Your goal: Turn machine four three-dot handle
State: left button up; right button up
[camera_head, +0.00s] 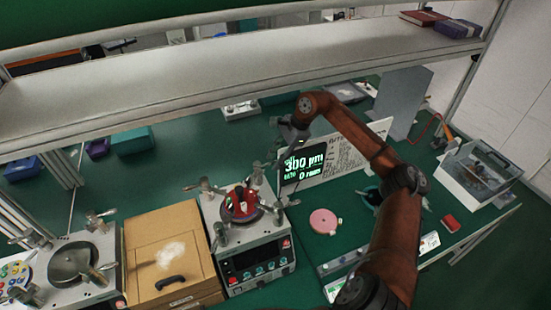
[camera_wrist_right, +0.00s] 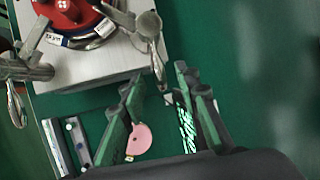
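A grey lapping machine (camera_head: 262,242) with a red round plate (camera_head: 240,205) on top stands at the middle of the bench. Metal handles stand around the plate; one handle (camera_head: 257,174) is at its back right. I cannot read dots on the handles. In the right wrist view, the red plate (camera_wrist_right: 75,18) and a metal handle (camera_wrist_right: 148,25) show near the fingertips. My right gripper (camera_head: 275,156) is above and behind the machine's back right corner. My left gripper is out of view.
A wooden box (camera_head: 150,235) stands left of the machine, and another machine (camera_head: 75,262) further left. A lit display (camera_head: 304,165), a pink disc (camera_head: 323,221) and a clear case (camera_head: 478,172) are to the right. A long shelf (camera_head: 200,80) crosses above the bench.

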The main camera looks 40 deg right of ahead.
jog(key=shift+c, duration=0.4)
grip_shut()
